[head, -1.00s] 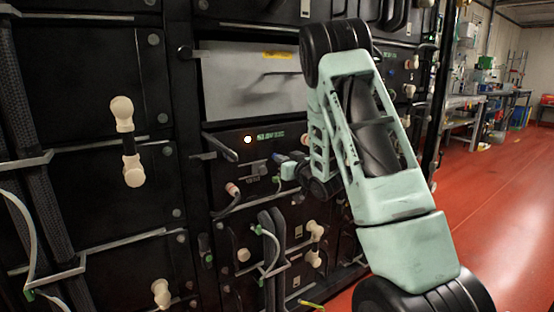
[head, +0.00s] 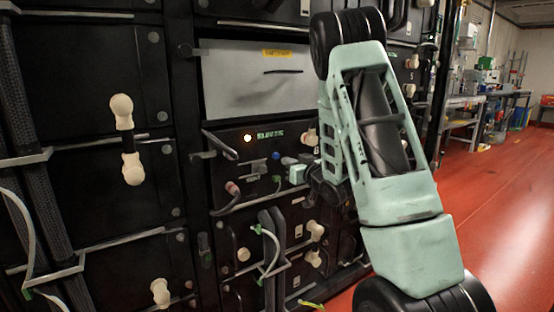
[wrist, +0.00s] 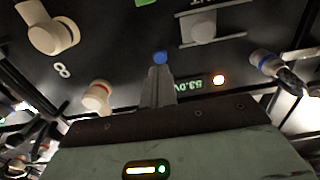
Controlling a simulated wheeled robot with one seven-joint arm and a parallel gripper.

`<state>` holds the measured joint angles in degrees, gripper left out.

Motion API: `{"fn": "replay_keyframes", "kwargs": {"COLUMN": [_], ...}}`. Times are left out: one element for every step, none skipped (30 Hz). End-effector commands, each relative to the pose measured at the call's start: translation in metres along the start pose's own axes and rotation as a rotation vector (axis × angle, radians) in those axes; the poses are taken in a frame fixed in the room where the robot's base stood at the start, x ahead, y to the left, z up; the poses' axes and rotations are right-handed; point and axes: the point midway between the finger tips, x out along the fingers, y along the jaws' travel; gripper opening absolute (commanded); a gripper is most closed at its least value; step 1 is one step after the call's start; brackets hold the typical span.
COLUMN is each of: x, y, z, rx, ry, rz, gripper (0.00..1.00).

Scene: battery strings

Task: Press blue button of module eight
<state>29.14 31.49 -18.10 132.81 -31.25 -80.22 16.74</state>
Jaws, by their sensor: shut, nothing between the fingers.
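Module eight is a black front panel (head: 232,146) with a lit orange lamp, a green readout and a white 8 beside a cream knob. Its round blue button (head: 276,155) shows small in the head view, just left of my gripper (head: 288,161). In the wrist view the blue button (wrist: 159,57) sits straight beyond the tips of my gripper (wrist: 160,70). The fingers are shut together and empty. The button is in full view there, and I cannot tell whether the tips touch it.
The orange lamp (wrist: 218,80) and a cream connector with a red ring (wrist: 97,96) flank the fingers. A grey blank panel (head: 255,85) is above the module. Cables (head: 270,245) hang below. Red floor (head: 490,215) lies open at right.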

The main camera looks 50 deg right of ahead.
Motion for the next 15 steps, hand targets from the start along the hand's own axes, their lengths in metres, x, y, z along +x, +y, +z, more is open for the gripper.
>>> {"fn": "replay_keyframes", "kwargs": {"x": [-0.004, -0.006, -0.01, -0.012, -0.014, -0.017, -0.019, -0.022, -0.025, -0.027, -0.029, -0.031, -0.032, -0.033, -0.034], "y": [0.0, 0.0, 0.0, 0.0, 0.0, 0.0, 0.0, 0.0, 0.001, 0.001, 0.001, 0.001, 0.0, 0.0, 0.0], "z": [0.0, 0.0, 0.001, 0.001, 0.001, 0.0, 0.0, 0.0, 0.001, 0.0, 0.0, 0.0, 0.0, 0.0, 0.0], "rx": [0.0, 0.0, 0.001, 0.0, 0.0, 0.0, -0.001, -0.001, -0.001, -0.001, -0.001, -0.001, -0.001, -0.001, -0.001], "ry": [0.0, 0.001, 0.0, 0.0, 0.0, 0.001, 0.001, 0.0, 0.0, 0.0, 0.0, 0.0, 0.0, 0.0, 0.0], "rz": [0.001, 0.001, 0.001, 0.0, 0.0, 0.0, 0.001, 0.001, 0.002, 0.002, 0.002, 0.001, 0.001, 0.001, 0.0], "gripper": [0.0, 0.0, 0.0, 0.0, 0.0, 0.0, 0.0, 0.0, 0.0, 0.0, 0.0, 0.0, 0.0, 0.0, 0.0]}}
